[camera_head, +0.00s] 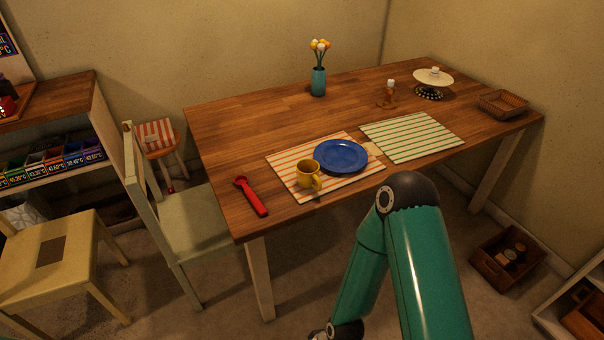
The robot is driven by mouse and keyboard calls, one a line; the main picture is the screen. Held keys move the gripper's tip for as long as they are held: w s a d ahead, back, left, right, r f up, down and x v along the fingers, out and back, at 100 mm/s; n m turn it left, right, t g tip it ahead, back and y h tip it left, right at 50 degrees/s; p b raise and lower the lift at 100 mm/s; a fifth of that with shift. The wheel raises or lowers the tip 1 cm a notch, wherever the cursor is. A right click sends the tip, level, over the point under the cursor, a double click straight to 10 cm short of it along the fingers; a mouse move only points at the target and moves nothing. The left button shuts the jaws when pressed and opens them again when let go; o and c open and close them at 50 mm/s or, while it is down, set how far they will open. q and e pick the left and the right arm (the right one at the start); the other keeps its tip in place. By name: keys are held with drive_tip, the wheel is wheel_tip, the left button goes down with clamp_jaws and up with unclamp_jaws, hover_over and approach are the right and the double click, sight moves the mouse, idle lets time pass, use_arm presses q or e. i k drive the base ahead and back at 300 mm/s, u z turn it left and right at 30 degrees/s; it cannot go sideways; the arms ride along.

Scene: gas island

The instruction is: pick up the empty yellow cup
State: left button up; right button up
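The yellow cup (308,174) stands upright on the orange-striped placemat (285,161) near the front of the wooden table (248,125). Its handle points toward the front right. Its opening faces up, but the inside is too small to read clearly. It stands beside the blue plate (341,155). A teal arm of mine stands in front of the table, right of the cup and apart from it. Neither gripper can be made out.
A red utensil (251,196) lies left of the placemat. A green-striped placemat (411,137), a vase (318,82), a candle holder (388,96), a cake stand (432,82) and a basket (502,104) are farther back. A chair (185,220) stands against the table's left side.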

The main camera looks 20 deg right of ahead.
sight(307, 169)
drive_tip(key=i, duration=0.85)
drive_tip(key=z, duration=0.05)
